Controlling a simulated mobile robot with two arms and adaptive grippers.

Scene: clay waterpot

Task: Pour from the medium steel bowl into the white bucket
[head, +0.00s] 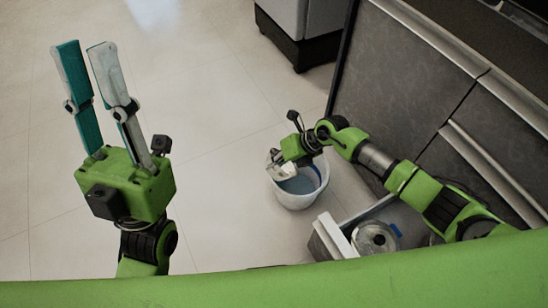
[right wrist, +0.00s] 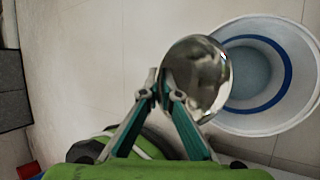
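The white bucket (head: 298,199) stands on the floor in front of the grey cabinets, with a bluish inside. In the right wrist view the bucket (right wrist: 300,118) shows a blue ring inside. My right gripper (head: 277,161) is over the bucket's left rim. In the right wrist view my right gripper (right wrist: 165,90) is shut on the rim of the shiny steel bowl (right wrist: 205,72), which overlaps the bucket's near side. The bowl's contents and exact tilt cannot be told. My left gripper (head: 85,46) is raised at the left, fingers apart and empty.
Grey cabinets (head: 415,75) line the right. A dark-based unit (head: 305,48) stands at the back. The tiled floor on the left and middle is clear.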

